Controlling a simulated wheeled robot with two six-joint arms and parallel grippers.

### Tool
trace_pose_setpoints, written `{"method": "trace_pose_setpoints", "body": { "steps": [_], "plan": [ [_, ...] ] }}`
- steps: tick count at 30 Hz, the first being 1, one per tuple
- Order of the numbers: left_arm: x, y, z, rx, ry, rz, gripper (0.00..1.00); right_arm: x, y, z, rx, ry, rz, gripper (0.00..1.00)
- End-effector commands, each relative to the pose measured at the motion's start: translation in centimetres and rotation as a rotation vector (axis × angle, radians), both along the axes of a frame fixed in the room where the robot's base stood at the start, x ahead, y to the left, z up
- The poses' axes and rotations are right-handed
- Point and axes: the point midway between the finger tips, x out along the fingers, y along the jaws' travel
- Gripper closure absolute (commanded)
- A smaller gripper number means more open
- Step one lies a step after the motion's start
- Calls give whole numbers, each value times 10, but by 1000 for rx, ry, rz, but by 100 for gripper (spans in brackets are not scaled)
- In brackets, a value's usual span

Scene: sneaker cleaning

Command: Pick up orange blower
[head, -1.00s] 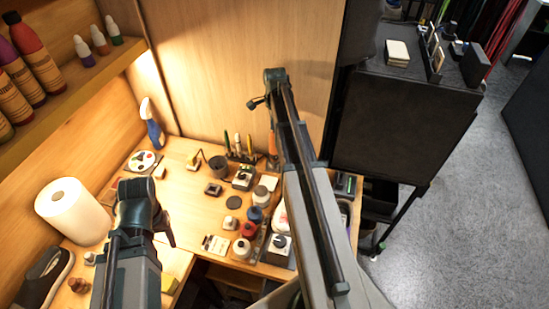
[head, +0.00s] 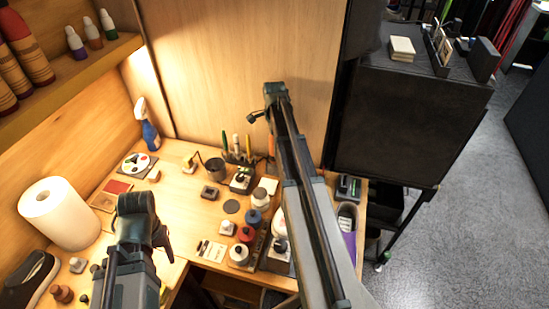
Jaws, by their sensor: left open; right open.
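I cannot make out the orange blower for certain. A small orange item (head: 271,146) stands at the back of the bench, partly hidden by my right arm, and I cannot tell what it is. My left gripper (head: 162,240) is over the left part of the bench, open, with nothing seen in it. My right gripper (head: 256,117) is raised in front of the wooden back panel, open and empty, above and left of the orange item. My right arm hides part of the bench's right side.
The wooden bench (head: 190,215) holds a paper roll (head: 60,212), a blue spray bottle (head: 149,130), a dark cup (head: 216,169), several jars (head: 245,234) and a dark shoe (head: 28,278). A shelf (head: 75,90) with bottles is at left. A black cabinet (head: 395,130) stands at right.

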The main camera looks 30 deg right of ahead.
Motion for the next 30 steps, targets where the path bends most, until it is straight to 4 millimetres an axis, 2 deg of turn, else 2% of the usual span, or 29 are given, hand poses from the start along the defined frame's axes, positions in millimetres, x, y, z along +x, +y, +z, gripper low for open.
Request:
{"method": "trace_pose_setpoints", "body": {
  "steps": [5, 6, 20, 30],
  "plan": [
    [0, 0, 1, 0, 0, 0, 44, 0, 0, 1, 0, 0, 0, 13],
    [0, 0, 1, 0, 0, 0, 44, 0, 0, 1, 0, 0, 0, 17],
    [0, 0, 1, 0, 0, 0, 44, 0, 0, 1, 0, 0, 0, 100],
    [0, 0, 1, 0, 0, 0, 44, 0, 0, 1, 0, 0, 0, 100]
  ]
}}
